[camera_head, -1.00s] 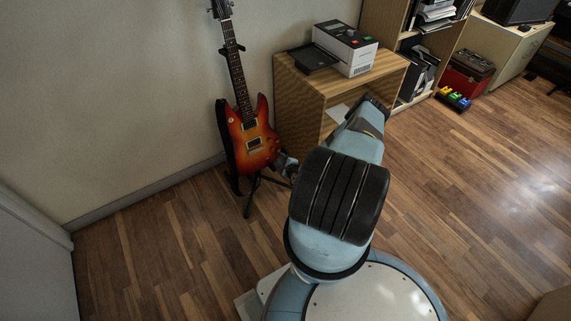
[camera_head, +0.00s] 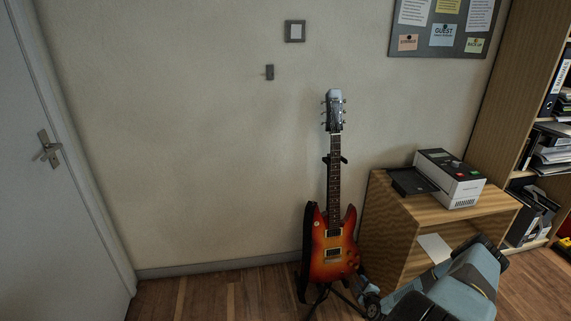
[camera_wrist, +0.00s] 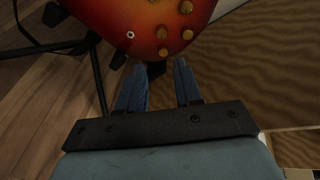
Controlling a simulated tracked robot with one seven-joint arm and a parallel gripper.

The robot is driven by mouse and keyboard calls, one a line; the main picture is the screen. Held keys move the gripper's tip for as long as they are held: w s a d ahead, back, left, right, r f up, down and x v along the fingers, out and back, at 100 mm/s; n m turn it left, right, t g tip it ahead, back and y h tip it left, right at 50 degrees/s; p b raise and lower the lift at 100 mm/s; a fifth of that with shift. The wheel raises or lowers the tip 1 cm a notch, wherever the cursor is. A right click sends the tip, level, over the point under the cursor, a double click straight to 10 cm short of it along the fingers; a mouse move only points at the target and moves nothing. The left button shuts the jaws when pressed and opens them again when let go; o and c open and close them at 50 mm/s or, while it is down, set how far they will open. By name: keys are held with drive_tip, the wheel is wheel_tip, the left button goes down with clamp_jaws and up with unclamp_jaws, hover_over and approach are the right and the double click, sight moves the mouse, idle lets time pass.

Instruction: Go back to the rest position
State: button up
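My gripper shows in the wrist view (camera_wrist: 160,88) with its two blue fingers apart and nothing held between them. Its fingertips are close to the lower edge of the red sunburst electric guitar (camera_wrist: 150,25); I cannot tell whether they touch. In the head view my arm enters at the bottom right and reaches toward the lower right of the guitar (camera_head: 330,255), which stands upright on a black stand against the wall. The gripper end is small and partly hidden there.
A wooden cabinet (camera_head: 385,220) is close to the right of the guitar, with a white-and-black machine (camera_head: 451,178) on top and a white sheet (camera_head: 435,249) inside. A tall bookshelf (camera_head: 497,105) stands farther right. A door (camera_head: 50,200) is at left; floor before the wall is clear.

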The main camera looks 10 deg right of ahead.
drive_tip(key=w+d+r+n+g+y, duration=0.15)
drive_tip(key=w+r+n, duration=0.35)
drive_tip(key=r, duration=0.7)
drive_tip(key=w+d+r+n+g, duration=0.25)
drive_tip(key=w+r+n, duration=0.3)
drive_tip(key=r, duration=0.75)
drive_tip(key=s+a+r+n+g+h, duration=0.1)
drive_tip(key=a+r+n, duration=0.25)
drive_tip(key=r, duration=1.05)
drive_tip(key=a+r+n+g+h, duration=0.1)
drive_tip(key=a+r+n, duration=0.25)
drive_tip(key=r, duration=1.05)
drive_tip(key=s+a+r+n+g, duration=0.1)
drive_tip(key=s+a+r+n, duration=0.1)
drive_tip(key=s+a+r, duration=0.7)
drive_tip(key=s+a+r+n+g, duration=0.1)
drive_tip(key=s+a+r, duration=0.1)
drive_tip(key=s+r, duration=0.85)
drive_tip(key=s+a+r+n, duration=0.2)
drive_tip(key=s+a+r, duration=0.2)
drive_tip(key=s, duration=0.7)
drive_tip(key=s+a+r+n+y, duration=0.1)
drive_tip(key=s+a+r, duration=0.4)
drive_tip(key=s, duration=0.6)
drive_tip(key=shift+s+n, duration=0.2)
drive_tip(key=shift+n, duration=0.55)
